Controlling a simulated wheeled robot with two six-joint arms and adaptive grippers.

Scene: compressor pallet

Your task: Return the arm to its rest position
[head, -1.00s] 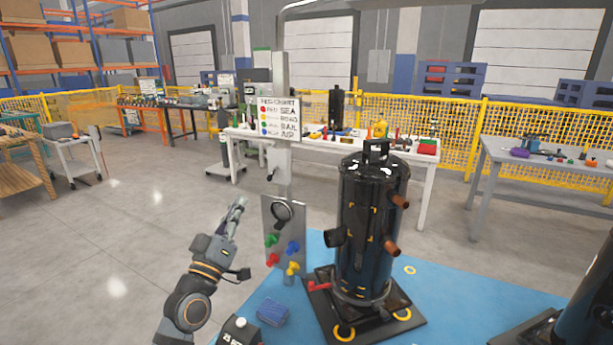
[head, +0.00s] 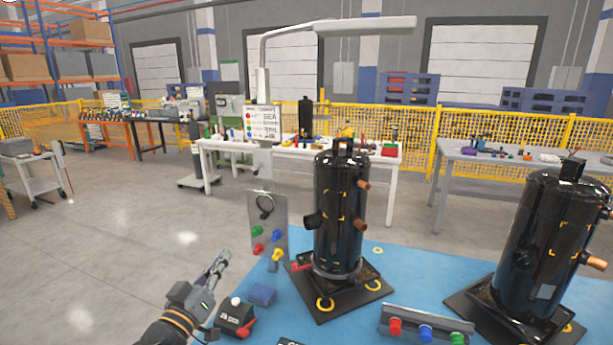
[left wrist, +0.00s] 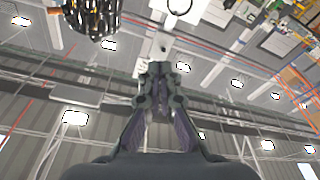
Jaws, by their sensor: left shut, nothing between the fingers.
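My left gripper (head: 216,266) is at the lower left of the head view, in front of and to the left of the blue mat (head: 372,262). It points up and to the right, is shut and holds nothing. In the left wrist view its closed fingers (left wrist: 160,75) point at the ceiling beams and lamps. A black compressor (head: 340,215) stands upright on its base plate to the right of the gripper, apart from it. My right gripper does not show.
A panel with coloured knobs (head: 268,222) stands just left of the compressor. A second compressor (head: 545,250) and a rail with coloured knobs (head: 425,325) are at right. Grey floor at left is clear.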

